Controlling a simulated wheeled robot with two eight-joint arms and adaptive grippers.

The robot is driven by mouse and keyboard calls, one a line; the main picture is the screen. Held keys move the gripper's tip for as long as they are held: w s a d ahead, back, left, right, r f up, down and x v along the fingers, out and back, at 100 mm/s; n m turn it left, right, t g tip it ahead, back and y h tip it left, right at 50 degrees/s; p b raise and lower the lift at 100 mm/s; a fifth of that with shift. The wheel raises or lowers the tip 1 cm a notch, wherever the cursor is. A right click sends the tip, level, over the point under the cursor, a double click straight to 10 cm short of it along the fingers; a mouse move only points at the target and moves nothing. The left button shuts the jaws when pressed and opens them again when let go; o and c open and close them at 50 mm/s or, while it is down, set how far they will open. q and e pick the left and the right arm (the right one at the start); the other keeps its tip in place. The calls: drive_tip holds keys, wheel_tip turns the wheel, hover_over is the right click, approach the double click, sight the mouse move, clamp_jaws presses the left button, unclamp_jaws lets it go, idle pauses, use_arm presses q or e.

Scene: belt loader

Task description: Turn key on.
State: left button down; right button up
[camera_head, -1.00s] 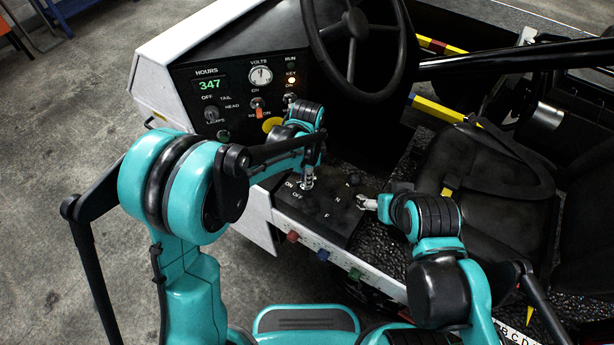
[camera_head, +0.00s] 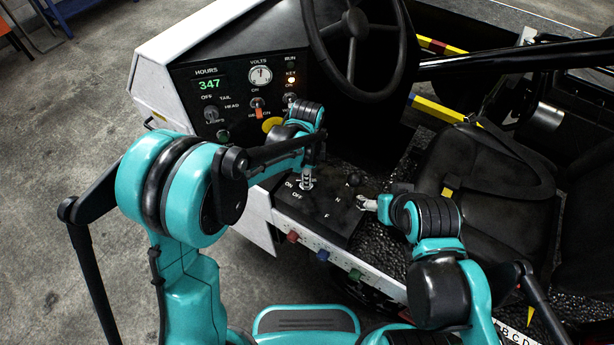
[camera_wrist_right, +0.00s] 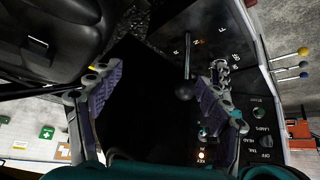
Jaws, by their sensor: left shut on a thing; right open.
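My left gripper (camera_head: 307,180) points down at the dark lower panel, beside the ON and OFF marks. It is shut on the key, which its fingers largely hide, so I cannot read the key's angle. My right gripper (camera_head: 370,203) is at the right side of the lower panel. In the right wrist view its two fingers (camera_wrist_right: 158,78) are spread apart, with nothing held between them.
A black-knobbed lever (camera_head: 352,181) stands on the lower panel near the N and F marks. The steering wheel (camera_head: 356,30) is above and the black seat (camera_head: 480,165) is to the right. Coloured knobs (camera_head: 322,255) line the panel's near side. The HOURS display (camera_head: 209,85) reads 347.

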idle(0.3)
use_arm(q)
drive_tip(key=c, duration=1.5)
unclamp_jaws()
drive_tip(key=shift+r, duration=0.1)
wheel_tip(320, 180, up, 12)
drive_tip(key=shift+f, duration=0.1)
drive_tip(key=shift+a, duration=0.1)
drive_tip(key=s+a+n+t+b, duration=0.2)
drive_tip(key=s+a+n+t, duration=0.5)
drive_tip(key=s+a+n, duration=0.8)
drive_tip(key=a+n, duration=0.3)
drive_tip(key=shift+s+a+f+n, duration=0.15)
drive_tip(key=shift+s+f+n, duration=0.1)
drive_tip(key=shift+n, duration=0.15)
